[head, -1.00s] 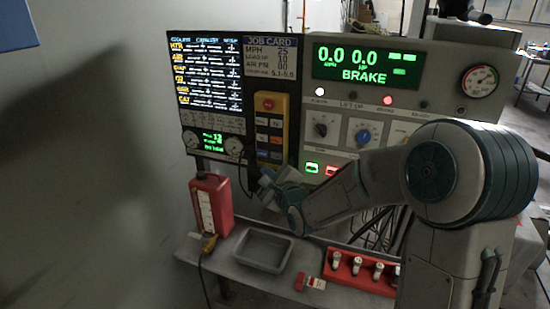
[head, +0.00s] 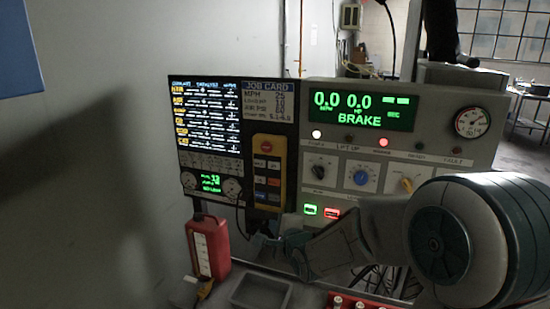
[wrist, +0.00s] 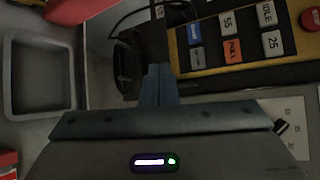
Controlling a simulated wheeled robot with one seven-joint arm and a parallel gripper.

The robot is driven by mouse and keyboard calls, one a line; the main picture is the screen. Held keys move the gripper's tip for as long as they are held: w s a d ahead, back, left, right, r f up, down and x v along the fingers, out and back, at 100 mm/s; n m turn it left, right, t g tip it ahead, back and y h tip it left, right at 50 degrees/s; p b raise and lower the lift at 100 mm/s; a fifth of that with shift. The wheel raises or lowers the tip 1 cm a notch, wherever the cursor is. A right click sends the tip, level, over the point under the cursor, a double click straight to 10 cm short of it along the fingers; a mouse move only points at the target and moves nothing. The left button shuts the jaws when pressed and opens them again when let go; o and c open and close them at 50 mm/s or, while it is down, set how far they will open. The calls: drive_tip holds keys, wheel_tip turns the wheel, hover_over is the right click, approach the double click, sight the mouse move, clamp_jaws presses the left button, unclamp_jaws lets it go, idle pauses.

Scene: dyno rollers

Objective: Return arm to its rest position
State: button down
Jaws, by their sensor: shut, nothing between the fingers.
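My gripper (head: 268,242) is at the end of my arm, in front of the console's lower edge, below the yellow pendant (head: 268,170) and right of the red jug (head: 217,245). My arm reaches in from the lower right, with its big rounded joint near the right edge. In the wrist view my gripper (wrist: 158,85) has its fingers together, with nothing held between them. A black cable hook or clip (wrist: 128,62) shows just beside the fingertips; I cannot tell whether they touch. The yellow pendant (wrist: 205,57) is at the upper right there.
The console (head: 455,105) with its green BRAKE display stands close behind my arm. A grey tray (head: 236,292) and a red rack (head: 335,300) are on the shelf below. The tray also shows in the wrist view (wrist: 10,75). Open wall space lies at the left.

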drive_tip(key=s+d+n+g+h, duration=0.1)
drive_tip(key=s+d+n+g, duration=0.2)
drive_tip(key=s, duration=0.7)
drive_tip(key=s+d+f+n+g+h, duration=0.1)
drive_tip(key=s+d+n+g+h, duration=0.1)
drive_tip(key=s+d+n+g, duration=0.2)
drive_tip(key=s+d+n+g+h, duration=0.2)
drive_tip(key=s+d+n, duration=0.6)
drive_tip(key=s, duration=0.7)
drive_tip(key=shift+s+f+n+g, duration=0.2)
drive_tip(key=shift+s+n+g, duration=0.2)
drive_tip(key=shift+n+g, duration=0.5)
